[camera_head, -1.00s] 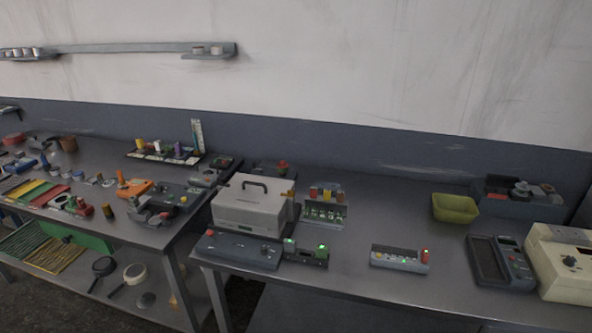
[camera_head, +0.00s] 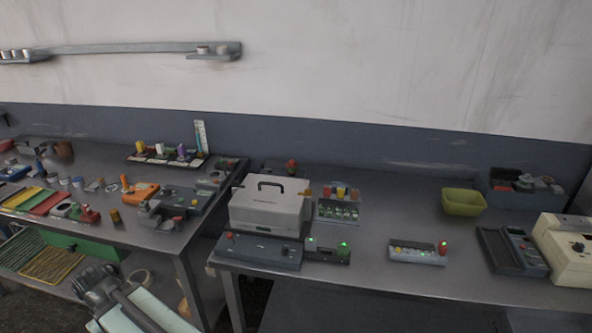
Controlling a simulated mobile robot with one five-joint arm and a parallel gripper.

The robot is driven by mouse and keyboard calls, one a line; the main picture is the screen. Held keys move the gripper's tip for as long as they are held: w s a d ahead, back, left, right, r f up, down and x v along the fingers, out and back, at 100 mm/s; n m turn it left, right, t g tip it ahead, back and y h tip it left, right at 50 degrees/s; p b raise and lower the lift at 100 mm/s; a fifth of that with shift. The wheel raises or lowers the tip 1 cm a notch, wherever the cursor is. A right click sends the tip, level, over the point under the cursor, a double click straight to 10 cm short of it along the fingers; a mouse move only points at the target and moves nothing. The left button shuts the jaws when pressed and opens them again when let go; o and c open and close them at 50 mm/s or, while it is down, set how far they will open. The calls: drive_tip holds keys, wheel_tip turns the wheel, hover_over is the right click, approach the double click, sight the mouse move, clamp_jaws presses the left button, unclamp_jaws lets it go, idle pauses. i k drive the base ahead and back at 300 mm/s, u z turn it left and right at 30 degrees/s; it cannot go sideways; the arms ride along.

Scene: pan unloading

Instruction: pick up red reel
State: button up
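Several small red pieces could be the red reel, and at this size I cannot tell which. A red cylinder (camera_head: 443,247) stands upright at the right end of a small grey holder (camera_head: 418,258) on the right table. A red-topped piece (camera_head: 291,167) is behind the white box. My gripper (camera_head: 93,284) shows at the lower left, in front of the left table and well away from these pieces. Its fingers are too unclear to tell open from shut.
A white box with a black handle (camera_head: 270,207) and a grey control panel (camera_head: 258,250) occupy the right table's left end. A yellow-green bowl (camera_head: 463,203), a dark meter (camera_head: 512,251) and a cream instrument (camera_head: 570,247) are at right. Bare tabletop surrounds the small holder.

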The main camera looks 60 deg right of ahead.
sight(291, 165)
drive_tip(key=z, duration=0.15)
drive_tip(key=i, duration=1)
drive_tip(key=u, duration=0.1)
